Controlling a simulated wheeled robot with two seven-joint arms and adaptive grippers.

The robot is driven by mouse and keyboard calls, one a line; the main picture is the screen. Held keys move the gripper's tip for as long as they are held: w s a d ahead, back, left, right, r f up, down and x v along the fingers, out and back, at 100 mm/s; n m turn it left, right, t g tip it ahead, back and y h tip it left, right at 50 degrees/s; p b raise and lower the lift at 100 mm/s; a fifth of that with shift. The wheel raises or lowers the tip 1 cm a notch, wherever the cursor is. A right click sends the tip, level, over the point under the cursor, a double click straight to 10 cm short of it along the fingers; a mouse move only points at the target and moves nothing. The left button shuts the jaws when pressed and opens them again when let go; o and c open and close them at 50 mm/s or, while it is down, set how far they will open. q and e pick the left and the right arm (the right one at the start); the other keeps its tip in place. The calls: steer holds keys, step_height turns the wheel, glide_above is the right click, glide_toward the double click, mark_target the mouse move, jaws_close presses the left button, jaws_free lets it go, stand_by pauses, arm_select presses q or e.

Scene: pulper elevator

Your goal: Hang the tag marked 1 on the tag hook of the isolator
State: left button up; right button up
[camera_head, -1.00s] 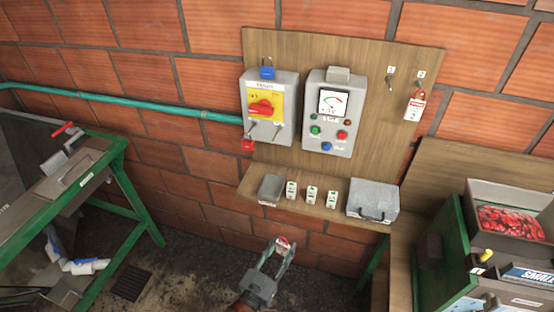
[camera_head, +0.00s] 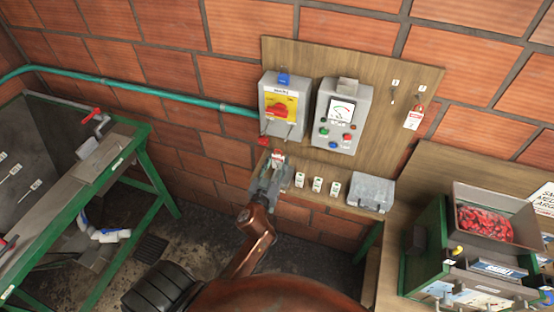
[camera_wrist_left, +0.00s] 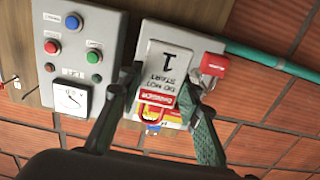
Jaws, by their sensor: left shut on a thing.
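The white tag marked 1 (camera_wrist_left: 167,70), with a red danger band, is between the fingers of my left gripper (camera_wrist_left: 160,98). In the head view the left gripper (camera_head: 272,170) is shut on this tag (camera_head: 278,156), just below the isolator. The isolator (camera_head: 267,93) is a grey box with a yellow plate, a red rotary handle (camera_head: 278,111) and a blue padlock on top. A red piece (camera_head: 264,141) hangs at its lower left and shows in the wrist view (camera_wrist_left: 213,64). The tag hides part of the isolator in the wrist view; I cannot make out the tag hook clearly. My right gripper is out of view.
A control box (camera_head: 341,115) with a gauge and buttons is right of the isolator. A tag marked 2 (camera_head: 413,119) hangs on the board's right. The shelf below holds small labelled blocks (camera_head: 317,185) and a grey case (camera_head: 372,192). A teal pipe (camera_head: 160,89) meets the isolator's left side.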

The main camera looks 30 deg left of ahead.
arm_select(q)
steer(key=shift+w, duration=0.45)
steer(key=shift+w+f, duration=0.1)
steer(key=shift+w, duration=0.7)
steer(key=f+b+x, duration=0.1)
steer(key=b+x, duration=0.1)
steer(key=x, duration=0.4)
steer(key=shift+w+a+f, duration=0.2)
steer(key=shift+w+f, duration=0.05)
steer(key=shift+w, duration=0.05)
steer(key=o, duration=0.8)
steer(key=shift+o, duration=1.4)
steer(key=shift+d, duration=0.1)
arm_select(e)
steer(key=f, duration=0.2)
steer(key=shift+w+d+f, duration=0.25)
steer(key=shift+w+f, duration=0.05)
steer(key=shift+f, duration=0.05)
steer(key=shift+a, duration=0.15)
